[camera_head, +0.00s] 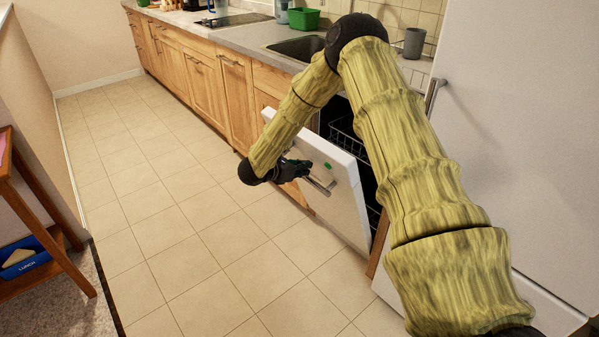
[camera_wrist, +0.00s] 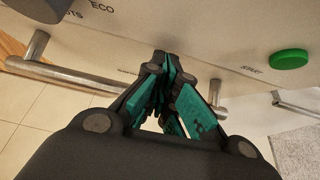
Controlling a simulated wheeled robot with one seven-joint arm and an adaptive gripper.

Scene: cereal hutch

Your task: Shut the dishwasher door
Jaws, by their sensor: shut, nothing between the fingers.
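The dishwasher door (camera_head: 335,196) is white and hangs partly open, tilted outward from the top. A dark gap with a wire rack (camera_head: 345,135) shows behind it. My gripper (camera_head: 305,170) is shut and empty at the door's outer front, by the bar handle (camera_head: 318,186) and the green button (camera_head: 327,166). In the wrist view the shut fingertips (camera_wrist: 165,62) point at the door front, with the metal handle (camera_wrist: 70,78) running behind them and the green button (camera_wrist: 290,59) to the right. I cannot tell whether they touch the door.
Wooden cabinets (camera_head: 200,80) line the left, under a counter with a sink (camera_head: 298,47). A white fridge (camera_head: 510,130) stands at the right. A wooden stand (camera_head: 35,235) with a blue lunch box (camera_head: 22,262) is at the left edge. The tiled floor (camera_head: 190,240) between is clear.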

